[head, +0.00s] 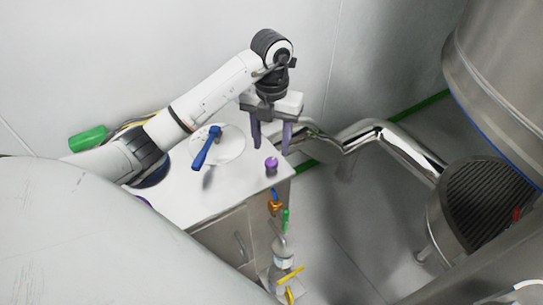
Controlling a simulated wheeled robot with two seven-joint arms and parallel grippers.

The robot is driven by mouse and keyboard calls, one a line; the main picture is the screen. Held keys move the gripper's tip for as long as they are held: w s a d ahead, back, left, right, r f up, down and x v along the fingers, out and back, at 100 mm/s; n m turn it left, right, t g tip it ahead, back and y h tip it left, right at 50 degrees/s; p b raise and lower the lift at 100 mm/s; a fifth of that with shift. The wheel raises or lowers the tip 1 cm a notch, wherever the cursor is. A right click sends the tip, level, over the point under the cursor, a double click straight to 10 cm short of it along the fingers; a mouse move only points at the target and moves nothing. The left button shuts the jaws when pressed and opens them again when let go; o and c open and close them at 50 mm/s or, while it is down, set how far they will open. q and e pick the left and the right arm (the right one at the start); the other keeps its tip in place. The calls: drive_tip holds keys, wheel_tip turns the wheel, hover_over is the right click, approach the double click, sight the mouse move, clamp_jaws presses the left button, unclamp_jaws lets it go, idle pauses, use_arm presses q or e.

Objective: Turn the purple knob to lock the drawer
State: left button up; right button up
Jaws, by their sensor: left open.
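The purple knob (271,163) stands on the top of a metal cabinet (238,187), near its right corner. My left gripper (271,146) points down just above and behind the knob, its two purple-grey fingers apart with nothing between them. The fingers do not appear to touch the knob. A drawer or door front with a handle (240,246) shows on the cabinet's front side; whether it is locked cannot be told. My right gripper is not in view.
A blue lever (206,147) on a round white plate (228,143) stands left of the knob. Small coloured valves (276,205) hang along the cabinet's right side. A shiny pipe (385,138) runs right toward large steel vessels (500,70). A green cylinder (88,139) lies at the left.

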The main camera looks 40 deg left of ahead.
sight(271, 161)
use_arm(q)
drive_tip(key=shift+f, duration=2.7)
drive_tip(key=c, duration=1.1)
drive_tip(key=shift+m, duration=0.3)
drive_tip(key=shift+m+b, duration=0.3)
drive_tip(key=shift+m, duration=0.9)
drive_tip(key=shift+m+b, duration=0.6)
drive_tip(key=shift+m, duration=0.8)
